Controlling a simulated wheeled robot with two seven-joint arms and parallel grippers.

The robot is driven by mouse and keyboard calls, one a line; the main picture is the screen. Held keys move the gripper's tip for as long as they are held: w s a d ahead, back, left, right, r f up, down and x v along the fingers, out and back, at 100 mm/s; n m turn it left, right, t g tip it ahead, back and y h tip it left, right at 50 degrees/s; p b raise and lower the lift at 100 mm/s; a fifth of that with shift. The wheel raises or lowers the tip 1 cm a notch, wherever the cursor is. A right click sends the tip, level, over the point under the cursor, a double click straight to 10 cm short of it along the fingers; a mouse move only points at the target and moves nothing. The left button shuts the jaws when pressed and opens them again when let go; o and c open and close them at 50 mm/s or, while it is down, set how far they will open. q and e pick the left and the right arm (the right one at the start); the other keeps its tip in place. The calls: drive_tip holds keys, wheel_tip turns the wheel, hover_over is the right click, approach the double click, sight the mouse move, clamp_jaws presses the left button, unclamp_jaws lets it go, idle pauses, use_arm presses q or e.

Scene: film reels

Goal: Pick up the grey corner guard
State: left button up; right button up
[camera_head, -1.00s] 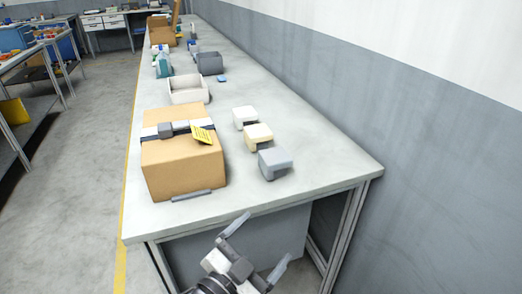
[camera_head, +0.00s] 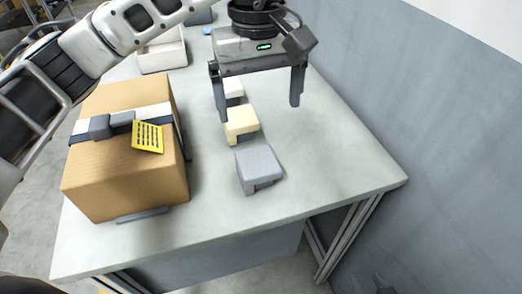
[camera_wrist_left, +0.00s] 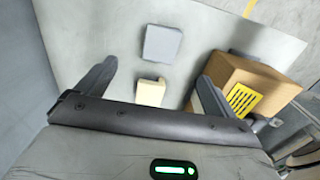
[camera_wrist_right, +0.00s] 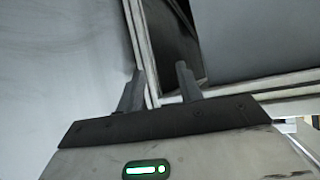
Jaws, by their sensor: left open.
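The grey corner guard (camera_head: 258,168) lies on the table, nearest the front edge in a row of three guards. It also shows in the left wrist view (camera_wrist_left: 162,43), beyond the fingertips. My left gripper (camera_head: 260,110) is open and empty above the row, over the cream and white guards, farther from the front edge than the grey one. In its wrist view the cream guard (camera_wrist_left: 150,92) shows between the fingers. My right gripper (camera_wrist_right: 158,72) has its fingers apart with nothing between them, near the table's edge and frame.
A cardboard box (camera_head: 125,175) with a yellow label stands left of the guards. The cream guard (camera_head: 241,122) and the partly hidden white guard (camera_head: 233,88) lie behind the grey one. A pale open bin (camera_head: 163,55) stands farther back. The wall is at right.

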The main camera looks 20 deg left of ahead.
use_arm(q)
hover_over(258, 160)
drive_tip(key=f, duration=0.4)
drive_tip(key=f+p, duration=0.1)
drive_tip(key=f, duration=0.4)
drive_tip(key=shift+s+f, duration=0.2)
drive_tip(key=shift+f, duration=0.1)
drive_tip(key=shift+w+f+p, duration=0.15)
drive_tip(key=shift+f+p, duration=0.5)
drive_tip(key=shift+f, duration=2.25)
drive_tip(key=c, duration=1.1)
